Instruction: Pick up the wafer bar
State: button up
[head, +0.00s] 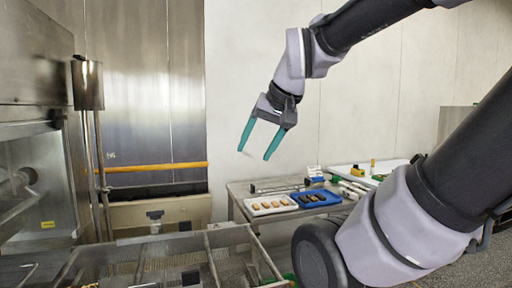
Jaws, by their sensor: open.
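My gripper (254,154) hangs high in front of the pale wall, its two teal fingers apart and nothing between them. A white tray (251,213) on the table holds several small tan bars (266,204). A blue tray (334,199) beside it holds several dark bars (312,197). A small dark and tan piece (190,278) lies on the wire mesh (228,262) at the bottom of the view. I cannot tell for sure which of these is the wafer bar. My gripper is well above all of them, touching none.
The metal table (238,190) also carries a dark rod-like tool and a small blue and white box (315,172). A steel machine (35,110) with a yellow rail (155,168) fills the left. The metal frame around the mesh has raised edges. A white surface stands farther right.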

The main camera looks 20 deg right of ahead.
aim_at(312, 197)
jog(key=l+z, duration=0.3)
jog(key=l, duration=0.15)
jog(key=l+z, duration=0.3)
jog(key=l, duration=0.15)
jog(key=i+l, duration=0.1)
jog(key=i, duration=0.15)
jog(key=i+l+z, duration=0.15)
jog(key=i, duration=0.15)
